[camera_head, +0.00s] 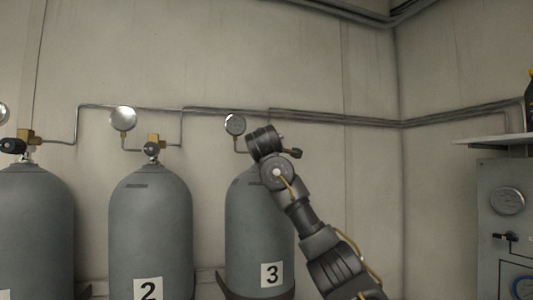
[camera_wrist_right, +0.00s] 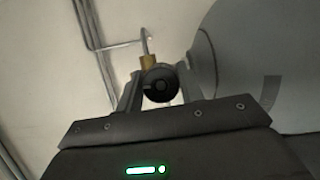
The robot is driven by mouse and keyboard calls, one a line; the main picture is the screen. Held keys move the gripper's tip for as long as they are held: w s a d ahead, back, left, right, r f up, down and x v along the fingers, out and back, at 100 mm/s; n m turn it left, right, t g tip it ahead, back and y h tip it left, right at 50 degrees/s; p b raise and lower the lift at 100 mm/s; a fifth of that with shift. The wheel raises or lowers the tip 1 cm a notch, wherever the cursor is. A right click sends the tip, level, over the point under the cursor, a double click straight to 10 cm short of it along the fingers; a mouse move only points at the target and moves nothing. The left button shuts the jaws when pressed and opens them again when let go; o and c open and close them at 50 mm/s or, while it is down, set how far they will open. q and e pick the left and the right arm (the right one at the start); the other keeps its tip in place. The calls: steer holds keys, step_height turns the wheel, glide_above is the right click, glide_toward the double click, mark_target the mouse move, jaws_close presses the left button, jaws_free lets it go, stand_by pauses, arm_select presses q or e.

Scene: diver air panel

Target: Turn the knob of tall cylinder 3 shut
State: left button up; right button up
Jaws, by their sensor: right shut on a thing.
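Tall cylinder 3 (camera_head: 250,215) is a grey tank with a white label "3" on its front. Its top and valve are hidden behind my right gripper (camera_head: 264,140) in the head view. In the right wrist view, the dark round knob (camera_wrist_right: 158,84) sits between the two fingers of my right gripper (camera_wrist_right: 159,91), which is shut on it. A brass fitting (camera_wrist_right: 148,62) shows just beyond the knob. The grey body of the cylinder (camera_wrist_right: 235,60) fills the right of that view. My left gripper is in neither view.
Cylinder 2 (camera_head: 150,230) and another tank (camera_head: 35,225) stand to the left. A round gauge (camera_head: 235,125) and wall pipes (camera_head: 330,118) are close to my right gripper. A panel with gauges (camera_head: 507,235) and a shelf (camera_head: 495,140) are at the right.

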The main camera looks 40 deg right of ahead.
steer(key=m+y, duration=0.1)
steer(key=m, duration=0.2)
steer(key=shift+g, duration=0.4)
steer(key=m+y+p, duration=0.1)
steer(key=m+y, duration=0.1)
steer(key=m, duration=0.1)
steer(key=shift+m, duration=0.4)
steer(key=m+y, duration=0.2)
steer(key=m, duration=0.1)
steer(key=shift+f, duration=0.1)
steer(key=shift+m+y, duration=0.9)
steer(key=shift+m, duration=0.3)
steer(key=o, duration=1)
steer(key=shift+s, duration=0.1)
